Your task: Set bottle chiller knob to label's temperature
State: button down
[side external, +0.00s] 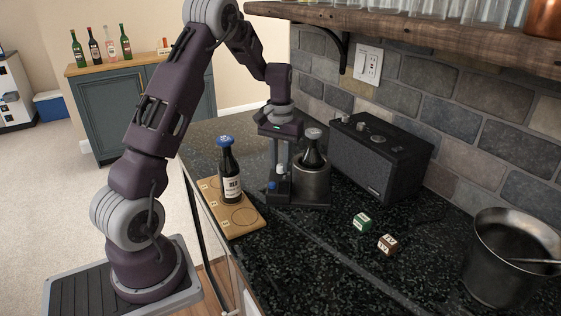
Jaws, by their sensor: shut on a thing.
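The bottle chiller is a steel cylinder (312,187) on a dark base, with a dark, grey-capped bottle (314,146) standing in it. A small control block with a pale knob (281,169) and a blue part (272,185) sits at its left. My gripper (281,163) points straight down over this block, its fingers shut on what appears to be the pale knob. The fingers partly hide the knob, and its setting cannot be read. A dark bottle with a blue cap (230,182) stands upright on a wooden board; its white label (232,188) is too small to read.
The wooden board (246,222) has marked circles. A black speaker (378,155) stands behind the chiller. A shelf (420,27) overhangs the back. The front counter is clear.

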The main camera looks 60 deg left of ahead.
aim_at(281, 165)
jog(key=shift+r+n, duration=0.1)
jog(key=shift+n, duration=0.8)
jog(key=shift+w, duration=0.1)
jog(key=c, duration=1.3)
grip_release()
jog(key=shift+o, duration=0.2)
notch_tip(281, 165, up, 7)
jog(key=shift+r, duration=0.1)
